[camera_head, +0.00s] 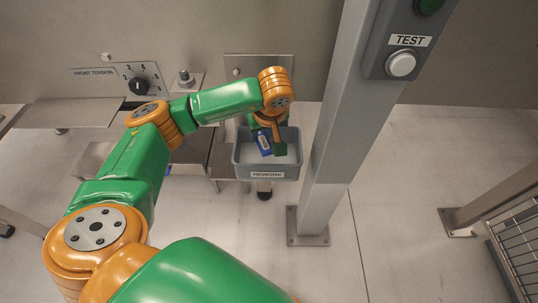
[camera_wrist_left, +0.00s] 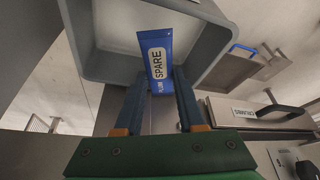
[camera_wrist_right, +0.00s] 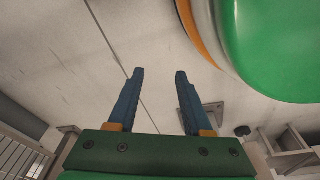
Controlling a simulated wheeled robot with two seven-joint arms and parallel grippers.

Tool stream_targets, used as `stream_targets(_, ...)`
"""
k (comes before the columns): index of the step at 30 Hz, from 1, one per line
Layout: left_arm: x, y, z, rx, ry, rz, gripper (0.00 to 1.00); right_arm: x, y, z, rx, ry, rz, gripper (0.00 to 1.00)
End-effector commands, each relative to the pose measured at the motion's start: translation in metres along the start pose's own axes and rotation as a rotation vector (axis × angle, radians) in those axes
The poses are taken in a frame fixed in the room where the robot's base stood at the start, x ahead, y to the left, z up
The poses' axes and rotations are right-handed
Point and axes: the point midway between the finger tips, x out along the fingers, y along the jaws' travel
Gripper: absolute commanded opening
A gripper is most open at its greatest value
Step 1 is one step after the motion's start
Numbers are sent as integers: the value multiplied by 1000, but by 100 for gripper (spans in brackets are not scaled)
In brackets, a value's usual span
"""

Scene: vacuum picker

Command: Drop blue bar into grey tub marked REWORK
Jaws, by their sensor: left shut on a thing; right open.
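The blue bar (camera_head: 264,143) is held by my left gripper (camera_head: 276,146) over the grey tub (camera_head: 267,172) marked REWORK in the head view. In the left wrist view the bar (camera_wrist_left: 157,60) carries a white label reading SPARE, and my left gripper's fingers (camera_wrist_left: 158,88) are shut on its near end. The bar's far end lies in front of the tub's opening (camera_wrist_left: 200,72); I cannot tell how far it is above the floor of the tub. My right gripper (camera_wrist_right: 159,75) is open and empty, seen only in the right wrist view.
A grey post (camera_head: 338,130) with a TEST button box (camera_head: 401,64) stands just right of the tub. A panel with a FRONT TENSION knob (camera_head: 138,86) is on the wall at the left. Metal shelves (camera_head: 75,113) are below it. Open floor (camera_head: 400,180) lies right of the post.

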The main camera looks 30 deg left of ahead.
Motion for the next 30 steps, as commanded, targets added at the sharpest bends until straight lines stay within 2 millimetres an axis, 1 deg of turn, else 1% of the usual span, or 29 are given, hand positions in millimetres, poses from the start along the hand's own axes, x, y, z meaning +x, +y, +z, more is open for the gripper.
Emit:
stream_targets(1,3,0,1,0,0,0,0,1,-1,-1,0,1,-2,50)
stream_targets(8,1,0,1,0,0,1,0,-1,-1,-2,0,0,-2,50)
stream_targets(9,1,0,1,0,0,1,50,-1,-1,-2,0,0,-2,50)
stream_targets(12,1,0,1,0,0,1,74,-1,-1,-2,0,0,-2,50)
stream_targets(19,1,0,1,0,0,1,74,-1,-1,-1,0,0,-2,50)
stream_targets(21,-2,0,0,0,0,2,74,-2,-1,-2,1,1,-2,50)
stream_targets(23,-12,1,-1,1,2,4,74,-5,0,-1,0,2,-1,50)
stream_targets(27,-45,1,-1,2,2,5,74,-5,6,8,-2,-5,9,50)
stream_targets(30,-62,1,-1,1,1,4,74,-5,8,13,-3,-6,14,50)
